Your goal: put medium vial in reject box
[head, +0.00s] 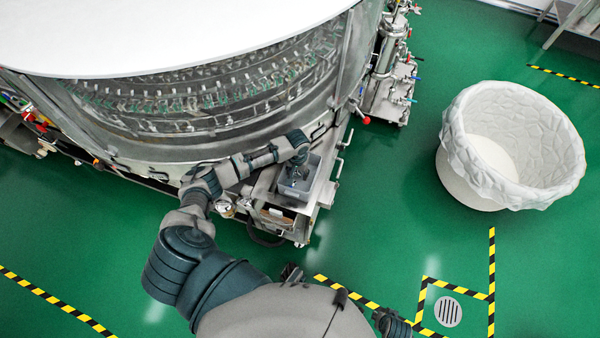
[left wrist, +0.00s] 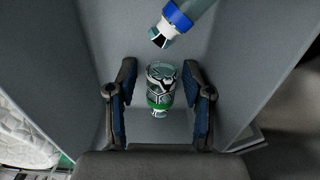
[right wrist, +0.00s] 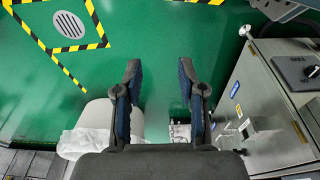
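My left gripper (head: 292,176) reaches down into a grey box (head: 312,187) on the machine's front ledge. In the left wrist view its fingers (left wrist: 160,110) are open, one on each side of a clear vial with a green band (left wrist: 158,100). Gaps show between the vial and both fingers. A second vial with a blue band (left wrist: 180,22) lies farther up in the same grey box, partly cut off by the frame. No label tells which vial is the medium one or which container is the reject box. My right gripper (right wrist: 160,105) is open and empty above the floor.
A large white bin with a crumpled white liner (head: 510,150) stands on the green floor at the right. The round washer (head: 200,110) fills the upper left. A steel cabinet (right wrist: 265,105) is right of my right gripper. Open floor lies between washer and bin.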

